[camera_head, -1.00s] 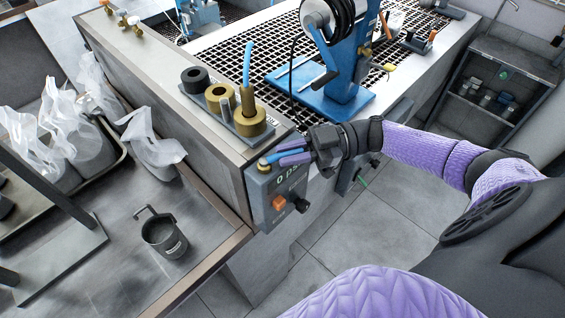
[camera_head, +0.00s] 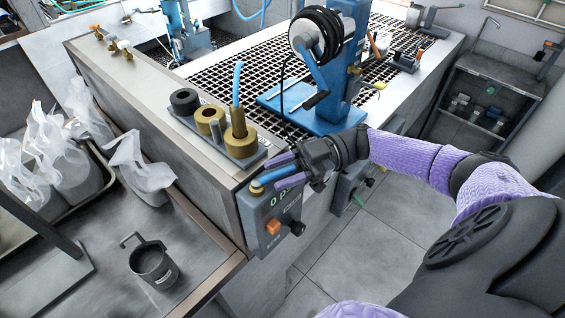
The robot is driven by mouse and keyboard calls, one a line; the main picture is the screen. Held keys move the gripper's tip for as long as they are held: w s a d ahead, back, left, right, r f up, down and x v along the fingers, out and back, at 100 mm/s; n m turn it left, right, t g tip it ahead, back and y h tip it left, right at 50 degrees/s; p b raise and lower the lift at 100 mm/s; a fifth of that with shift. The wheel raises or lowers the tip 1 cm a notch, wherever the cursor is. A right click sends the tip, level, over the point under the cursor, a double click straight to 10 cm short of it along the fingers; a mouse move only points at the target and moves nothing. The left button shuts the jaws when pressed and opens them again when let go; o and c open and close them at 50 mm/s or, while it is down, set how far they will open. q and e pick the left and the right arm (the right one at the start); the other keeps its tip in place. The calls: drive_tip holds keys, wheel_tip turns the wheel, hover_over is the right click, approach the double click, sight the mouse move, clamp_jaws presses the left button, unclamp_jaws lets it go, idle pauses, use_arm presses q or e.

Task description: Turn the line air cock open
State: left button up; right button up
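The control box (camera_head: 274,225) on the bench's front corner has a "0 psi" readout, an orange button and a black knob. At its top is the air cock, with a brass body (camera_head: 256,187) and a blue lever (camera_head: 276,176). My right gripper (camera_head: 279,174) comes in from the right, with its two purple fingers apart on either side of the blue lever. Whether either finger touches the lever is not clear. Part of the lever is hidden by the gripper. My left gripper is not in view.
A holder (camera_head: 235,152) with weights and a blue rod stands on the bench just behind the box. A blue stand (camera_head: 335,100) with a black coil is behind my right gripper. A dark cup (camera_head: 153,264) and plastic bags (camera_head: 140,163) are on the left table. Floor shows at lower right.

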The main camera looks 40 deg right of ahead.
drive_tip(key=shift+o, duration=0.2)
drive_tip(key=s+d+b, duration=0.1)
drive_tip(key=d+b, duration=0.3)
drive_tip(key=d, duration=0.5)
drive_tip(key=shift+s+d+b, duration=0.35)
drive_tip(key=shift+s+b, duration=0.05)
drive_tip(key=shift+c, duration=0.2)
